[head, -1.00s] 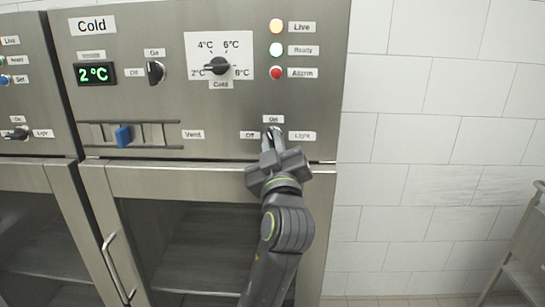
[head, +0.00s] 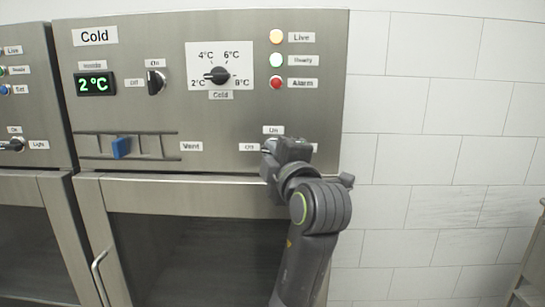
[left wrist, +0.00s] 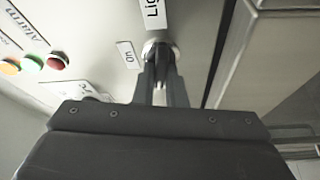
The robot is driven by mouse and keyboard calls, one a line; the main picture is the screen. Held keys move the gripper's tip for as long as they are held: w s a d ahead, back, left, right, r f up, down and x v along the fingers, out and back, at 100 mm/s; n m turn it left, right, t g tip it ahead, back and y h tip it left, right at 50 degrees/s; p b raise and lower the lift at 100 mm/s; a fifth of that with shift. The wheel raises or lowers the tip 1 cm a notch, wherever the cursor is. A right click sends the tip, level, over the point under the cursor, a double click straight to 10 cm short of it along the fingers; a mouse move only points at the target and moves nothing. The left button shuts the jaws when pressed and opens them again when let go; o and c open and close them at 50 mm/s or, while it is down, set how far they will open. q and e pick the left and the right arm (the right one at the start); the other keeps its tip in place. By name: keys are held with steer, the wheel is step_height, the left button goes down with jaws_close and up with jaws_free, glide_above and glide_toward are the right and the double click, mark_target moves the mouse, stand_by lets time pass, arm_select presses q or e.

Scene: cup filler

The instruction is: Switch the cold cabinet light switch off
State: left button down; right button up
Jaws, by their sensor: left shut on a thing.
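The cold cabinet panel (head: 230,120) carries the light switch at its lower right, between an "Off" label (head: 249,147) on the left and an "On" label (head: 273,130) above. My left gripper (head: 268,152) is at this switch in the head view and covers it. In the left wrist view, the gripper's fingers (left wrist: 160,68) are closed around the switch lever, in front of its round metal base (left wrist: 150,47). The lever is mostly hidden, so its exact angle cannot be told. My right gripper is not in view.
A selector knob (head: 155,82), a temperature dial (head: 217,75), a blue vent slider (head: 121,147) and three indicator lamps share the panel. A neighbouring cabinet with its own light switch (head: 13,145) stands at the left. A tiled wall (head: 430,150) is at the right.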

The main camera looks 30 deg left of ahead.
arm_select(q)
steer(key=shift+r+n+g+h, duration=0.1)
steer(key=shift+n+g+h, duration=0.2)
steer(key=shift+n, duration=0.8)
steer(key=c, duration=1.7)
jaws_free()
steer(key=shift+o, duration=1.1)
steer(key=shift+w, duration=0.2)
steer(key=shift+s, duration=0.15)
